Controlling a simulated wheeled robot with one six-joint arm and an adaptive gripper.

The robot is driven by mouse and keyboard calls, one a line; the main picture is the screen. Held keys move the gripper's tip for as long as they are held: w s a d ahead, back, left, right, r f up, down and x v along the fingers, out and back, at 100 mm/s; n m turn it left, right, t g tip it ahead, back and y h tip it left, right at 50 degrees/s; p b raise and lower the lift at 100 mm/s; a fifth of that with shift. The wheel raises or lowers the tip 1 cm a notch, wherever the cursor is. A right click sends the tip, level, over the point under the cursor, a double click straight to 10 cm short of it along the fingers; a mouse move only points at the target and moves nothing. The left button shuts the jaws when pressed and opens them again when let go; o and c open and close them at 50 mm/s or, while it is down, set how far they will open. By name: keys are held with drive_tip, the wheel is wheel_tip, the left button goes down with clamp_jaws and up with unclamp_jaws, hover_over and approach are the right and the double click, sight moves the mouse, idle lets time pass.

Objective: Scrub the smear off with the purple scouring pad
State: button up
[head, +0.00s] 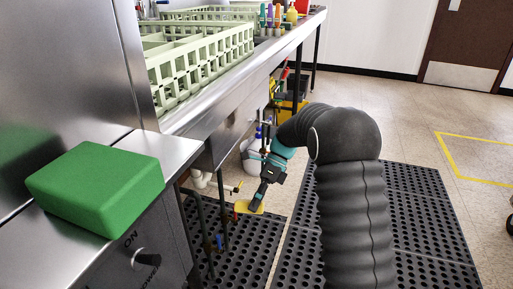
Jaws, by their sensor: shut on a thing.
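My gripper (255,205) hangs low beside the counter, over the black floor mat. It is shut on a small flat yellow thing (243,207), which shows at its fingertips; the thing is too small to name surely. I make out no purple scouring pad and no smear in the head view. The underside of the held thing and whatever lies behind my arm are hidden.
A green block (95,185) lies on the steel ledge at left. Pale green dish racks (205,60) stand on the steel counter (250,75). Black perforated mats (420,205) cover the floor; open floor lies at right.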

sight(237, 117)
drive_tip(key=r+m+t+y, duration=0.1)
drive_tip(key=m+y, duration=0.1)
drive_tip(key=w+a+r+m+t+y+b, duration=0.1)
drive_tip(key=m, duration=0.2)
drive_tip(key=w+a+r+m+y, duration=0.1)
drive_tip(key=r+m+y, duration=0.1)
drive_tip(key=m, duration=0.1)
drive_tip(key=shift+a+t+y, duration=0.1)
drive_tip(key=shift+t+y, duration=0.2)
drive_tip(key=shift+t, duration=0.1)
drive_tip(key=w+d+r+m+t+y+b, duration=0.2)
drive_tip(key=w+r+m+t+b, duration=0.3)
drive_tip(key=r+m+t, duration=0.9)
drive_tip(key=shift+m+t, duration=0.7)
drive_tip(key=shift+t, duration=0.1)
drive_tip(key=shift+w+a+f+b, duration=0.2)
drive_tip(key=shift+w+a+f, duration=0.2)
drive_tip(key=shift+a, duration=0.45)
drive_tip(key=shift+w+a+f+b, duration=0.25)
drive_tip(key=shift+w+a, duration=0.1)
drive_tip(key=shift+a, duration=0.5)
drive_tip(key=shift+w+a+f+b, duration=0.15)
drive_tip(key=shift+w+a+f, duration=0.25)
drive_tip(key=shift+a, duration=0.45)
drive_tip(key=shift+w+a, duration=0.3)
drive_tip(key=shift+a, duration=0.6)
